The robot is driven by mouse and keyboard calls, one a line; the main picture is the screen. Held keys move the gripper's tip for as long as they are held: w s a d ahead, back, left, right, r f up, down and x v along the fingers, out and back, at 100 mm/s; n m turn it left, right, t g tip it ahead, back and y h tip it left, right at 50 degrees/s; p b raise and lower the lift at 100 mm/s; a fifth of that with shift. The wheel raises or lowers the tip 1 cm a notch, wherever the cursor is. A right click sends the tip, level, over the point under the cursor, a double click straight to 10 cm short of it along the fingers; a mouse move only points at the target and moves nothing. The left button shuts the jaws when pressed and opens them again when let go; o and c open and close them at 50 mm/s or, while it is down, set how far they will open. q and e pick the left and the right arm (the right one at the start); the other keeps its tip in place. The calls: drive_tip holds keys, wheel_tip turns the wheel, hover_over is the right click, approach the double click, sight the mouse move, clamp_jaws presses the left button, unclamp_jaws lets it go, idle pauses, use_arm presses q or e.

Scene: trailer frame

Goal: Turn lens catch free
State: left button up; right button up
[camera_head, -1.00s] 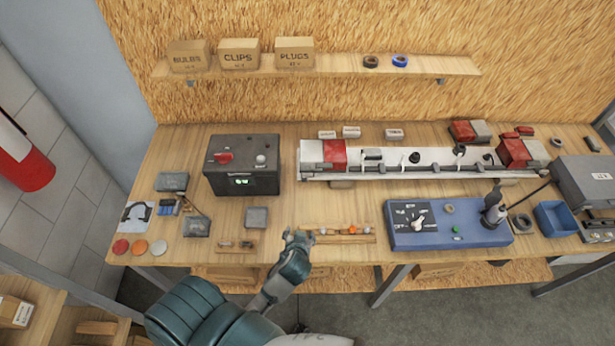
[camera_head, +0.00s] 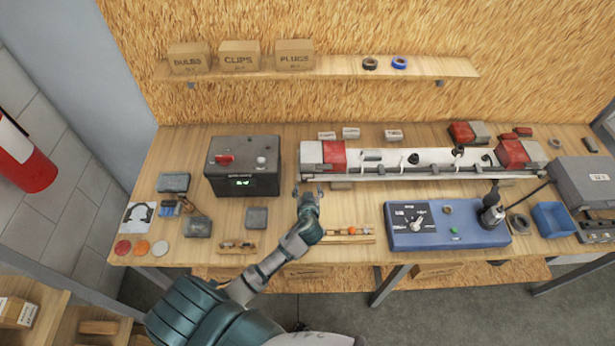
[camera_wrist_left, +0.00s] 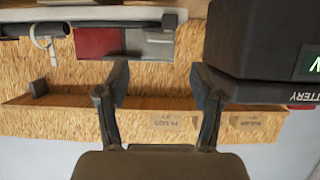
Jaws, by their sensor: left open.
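The trailer light bar (camera_head: 385,165) lies along the back of the bench. Its left lamp has a white lens part (camera_head: 312,152) and a red lens part (camera_head: 334,154). My left gripper (camera_head: 308,191) is open and empty, just in front of the bar's left end. In the left wrist view its two fingers (camera_wrist_left: 164,85) are spread, with nothing between them. The red lens (camera_wrist_left: 100,42) and a pale lens part (camera_wrist_left: 150,42) show beyond them, apart from the fingers. I cannot make out the catch clearly. My right gripper is not in view.
The dark battery box (camera_head: 242,166) stands close to the left of my gripper; it also shows in the left wrist view (camera_wrist_left: 262,42). A blue panel (camera_head: 440,228) with a dial lies at right. A wooden tray (camera_head: 345,238) of small parts is near the front edge.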

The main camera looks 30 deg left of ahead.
sight(307, 176)
use_arm(q)
drive_tip(key=x, duration=0.7)
drive_tip(key=shift+w+f+p, duration=0.15)
drive_tip(key=shift+p, duration=0.25)
drive_tip(key=c, duration=1.1)
drive_tip(key=shift+c, duration=0.2)
